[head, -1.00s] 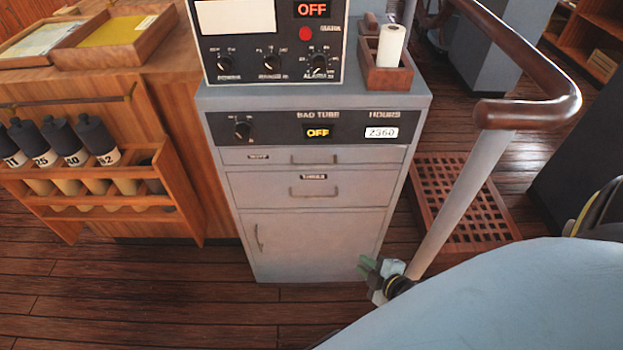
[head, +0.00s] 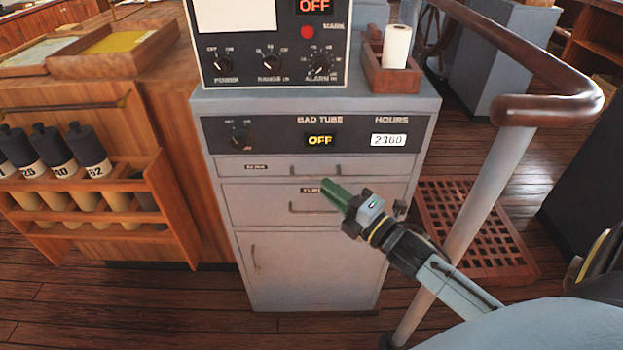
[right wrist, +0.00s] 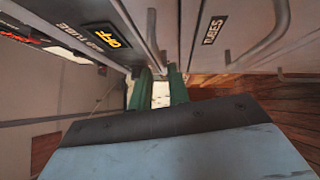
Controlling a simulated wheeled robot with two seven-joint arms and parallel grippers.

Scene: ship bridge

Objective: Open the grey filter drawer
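The grey cabinet (head: 310,265) has two drawers above a hinged door. My right gripper (head: 327,188) has green fingers just in front of the drawers, near the upper handle. The right wrist view shows its fingers (right wrist: 161,78) apart, with nothing clearly between them. My left gripper is out of view.
A control box (head: 270,75) and a wooden holder with a white roll (head: 396,47) stand on the cabinet. A wooden bottle rack (head: 100,218) is at left. A handrail post (head: 480,200) rises close beside my right arm. A wooden grating (head: 475,225) lies at right.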

